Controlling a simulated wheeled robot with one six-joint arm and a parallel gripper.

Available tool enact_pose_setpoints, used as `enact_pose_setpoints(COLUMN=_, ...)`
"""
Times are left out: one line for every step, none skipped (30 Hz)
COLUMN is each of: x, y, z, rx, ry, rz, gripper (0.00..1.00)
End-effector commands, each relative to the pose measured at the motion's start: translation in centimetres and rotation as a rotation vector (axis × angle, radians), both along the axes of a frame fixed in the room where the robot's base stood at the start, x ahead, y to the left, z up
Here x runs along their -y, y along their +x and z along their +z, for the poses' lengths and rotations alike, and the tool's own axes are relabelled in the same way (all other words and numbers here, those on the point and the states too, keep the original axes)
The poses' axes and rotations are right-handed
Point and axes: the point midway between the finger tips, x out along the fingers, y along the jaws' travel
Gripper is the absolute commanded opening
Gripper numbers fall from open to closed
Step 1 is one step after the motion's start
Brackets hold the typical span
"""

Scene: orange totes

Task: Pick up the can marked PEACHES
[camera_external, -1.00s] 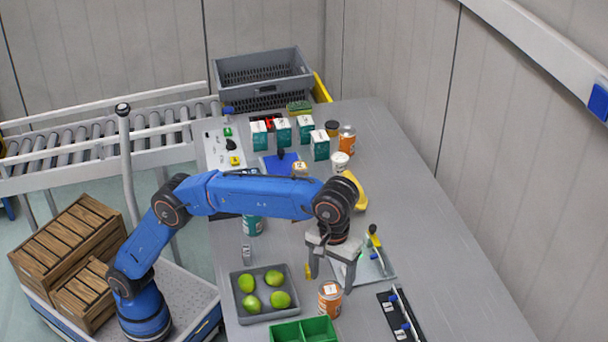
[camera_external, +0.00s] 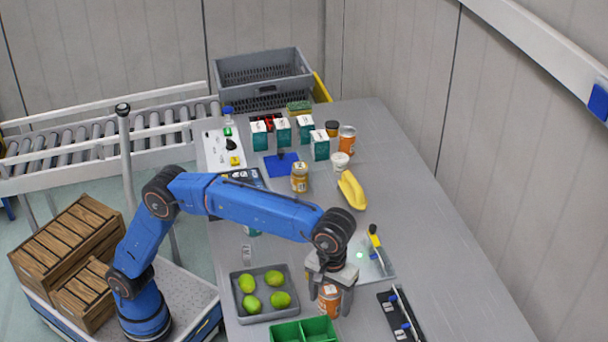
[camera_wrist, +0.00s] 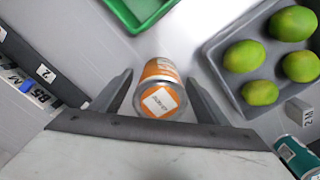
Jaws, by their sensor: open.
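An orange can (camera_external: 328,304) stands on the grey table beside the green bin, under my gripper (camera_external: 331,296). In the wrist view the can (camera_wrist: 160,101) lies between the two open fingers of my gripper (camera_wrist: 159,77), with a small gap on either side. Its white label carries small print that I cannot read for sure. A second orange can (camera_external: 347,142) stands at the back of the table; its marking is not readable.
A grey tray of green fruit (camera_external: 238,308) lies left of the near can, and a green bin (camera_external: 303,332) stands in front. A black rack (camera_external: 389,313) is to the right. Cartons (camera_external: 320,150), a jar (camera_external: 299,178) and bananas (camera_external: 351,191) stand farther back. The right table side is clear.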

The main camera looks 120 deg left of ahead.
Motion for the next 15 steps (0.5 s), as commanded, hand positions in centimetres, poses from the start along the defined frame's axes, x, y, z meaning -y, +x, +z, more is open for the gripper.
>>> enact_pose_setpoints(x=0.00, y=-0.06, z=-0.52, rx=-0.002, ry=0.000, rz=0.000, gripper=0.68)
enact_pose_setpoints(x=0.00, y=-0.04, z=-0.72, rx=-0.001, ry=0.000, rz=0.000, gripper=0.68)
enact_pose_setpoints(x=0.00, y=-0.03, z=-0.91, rx=0.000, ry=0.000, rz=0.000, gripper=0.68)
enact_pose_setpoints(x=0.00, y=-0.03, z=-1.01, rx=0.000, ry=0.000, rz=0.000, gripper=0.68)
enact_pose_setpoints(x=0.00, y=-0.03, z=-1.09, rx=0.000, ry=0.000, rz=0.000, gripper=0.68)
enact_pose_setpoints(x=0.00, y=-0.03, z=-1.13, rx=0.000, ry=0.000, rz=0.000, gripper=0.68)
enact_pose_setpoints(x=0.00, y=-0.03, z=-1.14, rx=0.000, ry=0.000, rz=0.000, gripper=0.68)
enact_pose_setpoints(x=0.00, y=-0.02, z=-1.13, rx=0.000, ry=0.000, rz=0.000, gripper=0.68)
enact_pose_setpoints(x=0.00, y=-0.02, z=-1.12, rx=0.000, ry=0.000, rz=0.000, gripper=0.68)
enact_pose_setpoints(x=0.00, y=-0.02, z=-1.12, rx=0.000, ry=0.000, rz=0.000, gripper=0.68)
enact_pose_setpoints(x=0.00, y=-0.02, z=-1.11, rx=0.000, ry=0.000, rz=0.000, gripper=0.68)
enact_pose_setpoints(x=0.00, y=-0.02, z=-1.11, rx=0.000, ry=0.000, rz=0.000, gripper=0.61)
enact_pose_setpoints(x=0.00, y=-0.02, z=-1.11, rx=0.000, ry=0.000, rz=0.000, gripper=0.54)
enact_pose_setpoints(x=0.00, y=-0.02, z=-1.11, rx=0.000, ry=0.000, rz=0.000, gripper=0.47)
enact_pose_setpoints(x=0.00, y=-0.02, z=-1.10, rx=0.000, ry=0.000, rz=0.000, gripper=0.37)
